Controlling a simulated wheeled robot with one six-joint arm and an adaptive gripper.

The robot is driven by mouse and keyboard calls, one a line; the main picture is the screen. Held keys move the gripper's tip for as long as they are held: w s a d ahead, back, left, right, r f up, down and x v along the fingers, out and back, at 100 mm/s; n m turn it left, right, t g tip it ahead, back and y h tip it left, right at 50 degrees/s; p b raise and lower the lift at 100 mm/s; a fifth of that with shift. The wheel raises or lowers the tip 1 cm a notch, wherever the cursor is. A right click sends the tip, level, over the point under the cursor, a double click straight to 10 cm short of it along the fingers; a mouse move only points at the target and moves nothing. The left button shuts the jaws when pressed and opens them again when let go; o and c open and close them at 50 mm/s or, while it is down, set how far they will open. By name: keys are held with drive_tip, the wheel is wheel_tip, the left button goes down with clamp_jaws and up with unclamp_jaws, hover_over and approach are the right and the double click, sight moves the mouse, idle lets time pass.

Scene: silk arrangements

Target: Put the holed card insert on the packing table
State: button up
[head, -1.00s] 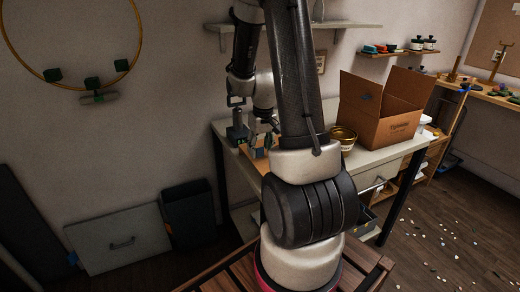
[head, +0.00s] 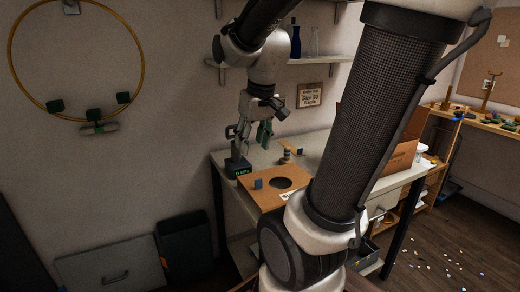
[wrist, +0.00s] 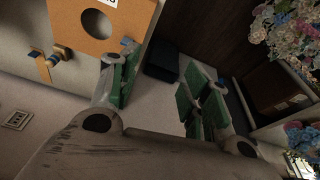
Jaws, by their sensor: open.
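The holed card insert is a flat brown card (head: 263,199) with a dark round hole. It lies at the near left end of the packing table (head: 316,146); my arm hides part of its right side. It also shows at the top left of the wrist view (wrist: 70,27). My gripper (head: 251,132) is open and empty above the table, behind and up from the card. In the wrist view its green-padded fingers (wrist: 158,88) stand apart, with the card beyond the left finger and touching neither.
A small blue piece (head: 258,183) is at the card's edge. A black device with a green display (head: 240,168) stands beside the card. Small rolls (head: 286,155) are behind it. A cardboard box (head: 402,158) stands to the right, partly behind my arm. A wall shelf (head: 318,61) is above.

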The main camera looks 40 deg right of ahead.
drive_tip(key=s+a+r+n+t, duration=0.1)
drive_tip(key=s+a, duration=0.3)
drive_tip(key=s, duration=0.4)
drive_tip(key=shift+s+a+r, duration=0.35)
drive_tip(key=shift+r, duration=0.35)
